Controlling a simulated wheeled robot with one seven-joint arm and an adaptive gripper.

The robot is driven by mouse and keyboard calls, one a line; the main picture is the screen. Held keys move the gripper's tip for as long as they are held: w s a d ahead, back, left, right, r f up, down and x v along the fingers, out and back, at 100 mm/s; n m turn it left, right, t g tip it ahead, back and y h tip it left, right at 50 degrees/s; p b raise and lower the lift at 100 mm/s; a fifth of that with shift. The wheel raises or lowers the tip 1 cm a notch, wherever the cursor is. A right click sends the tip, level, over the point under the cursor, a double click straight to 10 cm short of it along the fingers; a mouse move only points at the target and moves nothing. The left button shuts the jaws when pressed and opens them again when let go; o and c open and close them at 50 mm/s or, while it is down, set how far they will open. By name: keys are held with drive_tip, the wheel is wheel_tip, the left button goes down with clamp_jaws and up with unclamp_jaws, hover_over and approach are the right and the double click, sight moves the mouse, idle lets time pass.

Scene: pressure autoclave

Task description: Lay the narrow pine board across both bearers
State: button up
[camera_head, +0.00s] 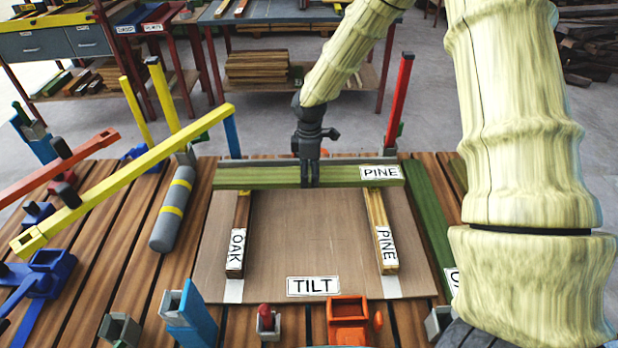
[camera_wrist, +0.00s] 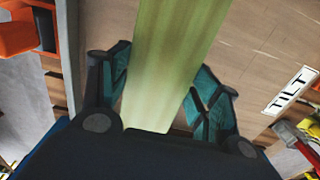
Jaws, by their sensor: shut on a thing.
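The narrow pine board (camera_head: 250,177) is green with a PINE label near its right end. It spans left to right over the far ends of the two bearers. The left bearer (camera_head: 241,215) is marked OAK and the right bearer (camera_head: 376,213) is marked PINE. My gripper (camera_head: 309,182) points down and is shut on the board near its middle. In the wrist view the board (camera_wrist: 165,55) runs between my fingers (camera_wrist: 165,95). I cannot tell whether the board touches both bearers or is just above them.
The bearers lie on a brown panel (camera_head: 310,235) with a TILT label (camera_head: 313,286). A second green board (camera_head: 430,215) lies at the right, partly hidden by my arm. A grey cylinder (camera_head: 172,210) and yellow bar (camera_head: 130,175) are at the left. An orange vise (camera_head: 349,320) stands in front.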

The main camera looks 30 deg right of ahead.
sight(309, 174)
drive_tip(key=shift+f, duration=1.3)
drive_tip(key=shift+f, duration=0.15)
drive_tip(key=o, duration=1.4)
wheel_tip(309, 174, up, 12)
